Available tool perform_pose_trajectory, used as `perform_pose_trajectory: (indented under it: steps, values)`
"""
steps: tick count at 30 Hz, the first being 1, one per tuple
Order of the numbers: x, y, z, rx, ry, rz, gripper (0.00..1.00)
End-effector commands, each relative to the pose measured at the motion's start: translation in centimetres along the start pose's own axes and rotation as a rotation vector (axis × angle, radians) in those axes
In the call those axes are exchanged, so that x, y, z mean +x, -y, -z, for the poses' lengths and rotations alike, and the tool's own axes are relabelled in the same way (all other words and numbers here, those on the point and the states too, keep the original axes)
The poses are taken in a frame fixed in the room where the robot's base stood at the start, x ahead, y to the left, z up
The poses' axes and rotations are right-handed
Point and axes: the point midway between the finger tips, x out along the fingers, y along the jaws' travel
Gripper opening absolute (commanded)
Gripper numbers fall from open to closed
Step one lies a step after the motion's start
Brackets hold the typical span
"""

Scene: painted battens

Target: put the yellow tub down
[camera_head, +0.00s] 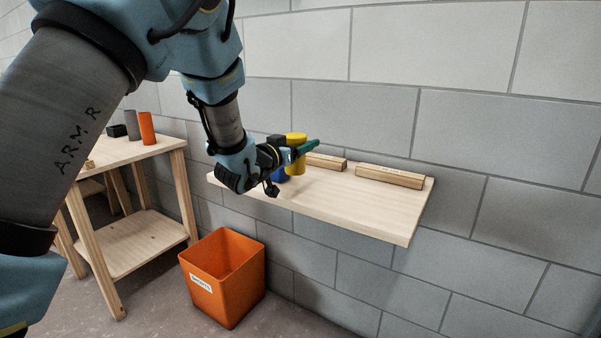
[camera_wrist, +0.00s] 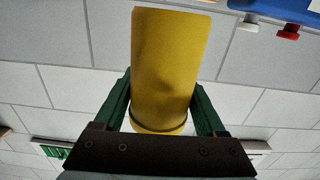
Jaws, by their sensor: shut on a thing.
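The yellow tub (camera_head: 296,167) is in my gripper (camera_head: 301,150), at the left half of the wooden wall shelf (camera_head: 365,208). In the wrist view the tub (camera_wrist: 168,60) stands between the two green fingers of my gripper (camera_wrist: 162,95), one on each side of it. My gripper is shut on the tub. The finger in front hides part of the tub in the head view. I cannot tell whether the tub's base touches the shelf or hangs above it.
Two wooden battens (camera_head: 390,176) (camera_head: 326,162) lie along the shelf's back, against the block wall. A blue thing (camera_head: 282,177) shows beside the tub, partly hidden. The shelf's right front is clear. Below stands an orange bin (camera_head: 222,280); a wooden bench (camera_head: 152,150) is at left.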

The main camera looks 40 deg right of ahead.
Motion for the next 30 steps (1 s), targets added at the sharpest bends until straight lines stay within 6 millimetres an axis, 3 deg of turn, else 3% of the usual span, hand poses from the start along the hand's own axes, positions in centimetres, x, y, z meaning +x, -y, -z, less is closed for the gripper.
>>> perform_pose_trajectory:
  steps: [13, 26, 27, 30]
  values:
    - [0.1, 0.2, -5.4, 0.0, -0.001, 0.001, 0.0]
    - [0.0, 0.2, -6.3, 0.0, -0.005, 0.001, 0.0]
    - [0.0, 0.2, -6.3, 0.0, -0.003, 0.001, 0.76]
    - [0.0, 0.2, -6.3, 0.0, -0.003, 0.001, 0.87]
